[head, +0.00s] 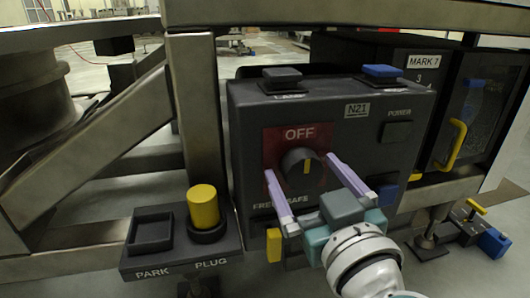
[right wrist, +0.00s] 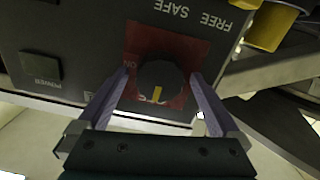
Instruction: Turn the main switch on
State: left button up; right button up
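The main switch is a round black knob (head: 302,168) on a red plate (head: 272,139) on the front of a dark control box (head: 250,105). Its yellow mark points up at the word OFF. My right gripper (head: 300,165) is open in front of the panel, one finger on each side of the knob. In the right wrist view the knob (right wrist: 160,80) sits between the fingertips (right wrist: 160,75) with a gap on both sides. That view is upside down, and ON shows at the plate's left. My left gripper is not in view.
A yellow plug (head: 203,206) stands in a holder at left, beside an empty PARK socket (head: 152,231). A POWER button (head: 396,132) is on the box's right. A cabinet with a yellow handle (head: 451,145) stands further right. Metal frame bars (head: 195,110) run at left and above.

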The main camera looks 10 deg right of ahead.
jog(key=c, duration=1.3)
jog(key=shift+m, duration=0.3)
jog(key=m+p, duration=0.1)
jog(key=m, duration=0.2)
jog(key=shift+m, duration=0.3)
jog(key=m, duration=0.4)
jog(key=shift+m, duration=0.3)
jog(key=m, duration=0.5)
jog(key=shift+f, duration=0.1)
jog(key=m, duration=0.3)
jog(key=shift+b, duration=0.4)
jog(key=shift+m, duration=0.5)
